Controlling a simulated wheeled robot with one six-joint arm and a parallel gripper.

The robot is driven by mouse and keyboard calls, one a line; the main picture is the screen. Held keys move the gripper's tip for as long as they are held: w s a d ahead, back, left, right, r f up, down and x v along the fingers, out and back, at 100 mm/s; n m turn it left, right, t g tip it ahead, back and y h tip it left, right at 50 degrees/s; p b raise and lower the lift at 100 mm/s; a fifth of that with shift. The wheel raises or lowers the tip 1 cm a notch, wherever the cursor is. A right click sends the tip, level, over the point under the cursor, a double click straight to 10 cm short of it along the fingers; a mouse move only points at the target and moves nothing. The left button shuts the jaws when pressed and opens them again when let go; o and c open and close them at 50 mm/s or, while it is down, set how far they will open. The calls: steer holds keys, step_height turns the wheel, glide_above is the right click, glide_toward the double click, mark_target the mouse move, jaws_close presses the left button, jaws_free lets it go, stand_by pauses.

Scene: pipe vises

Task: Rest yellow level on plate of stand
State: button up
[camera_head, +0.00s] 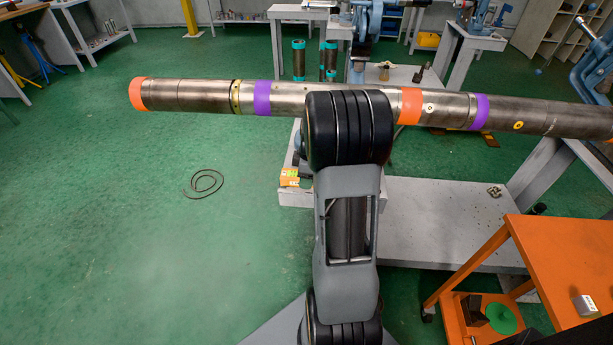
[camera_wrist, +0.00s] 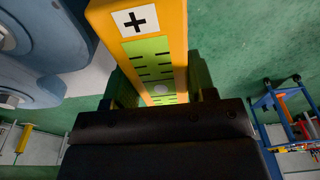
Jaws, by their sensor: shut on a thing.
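A yellow level (camera_wrist: 180,35) with a green scale and a white label bearing a black plus fills the upper middle of the wrist view. My gripper (camera_wrist: 162,88) is shut on it, with a finger on each side and the level extending away from the wrist. In the head view my arm hides the gripper. A small orange and green piece (camera_head: 289,178) shows just left of my arm, above a pale grey stand (camera_head: 292,198); I cannot tell whether it is the held level. The stand's plate is mostly hidden behind my arm.
A long steel pipe (camera_head: 205,96) with orange and purple bands spans the head view behind my arm. A grey bench (camera_head: 445,225) stands right of my arm, and an orange cart (camera_head: 560,260) at lower right. Blue vise parts (camera_wrist: 35,40) are close left in the wrist view. Left floor is mostly clear.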

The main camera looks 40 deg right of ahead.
steer(key=shift+f+b, duration=0.3)
steer(key=shift+f, duration=0.05)
stand_by(0.5)
steer(key=o, duration=1.3)
steer(key=shift+c, duration=0.2)
steer(key=shift+r, duration=0.1)
steer(key=shift+r+p, duration=2.6)
steer(key=shift+r, duration=0.8)
